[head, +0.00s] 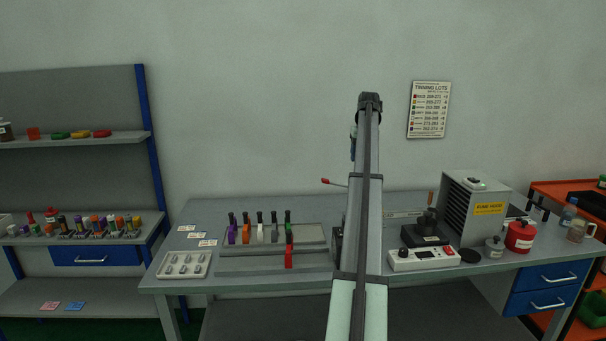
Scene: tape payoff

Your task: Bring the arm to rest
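My arm rises through the middle of the head view, its raised joint standing in front of the wall. The far part of the arm drops behind the near links. I cannot make out the gripper's fingers, which are hidden behind the arm. A small blue part shows beside the upper links. The workbench (330,206) lies behind and below the arm. A dark shape shows at the arm's left edge at bench height; I cannot tell what it is.
A rack of coloured-handled tools (260,233) and a small-parts tray (184,265) are left of the arm. A red-tipped lever (326,181) sticks out beside it. A white control box (424,258), grey fume hood (475,208) and red canister (520,236) stand right. Shelves (75,140) are far left.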

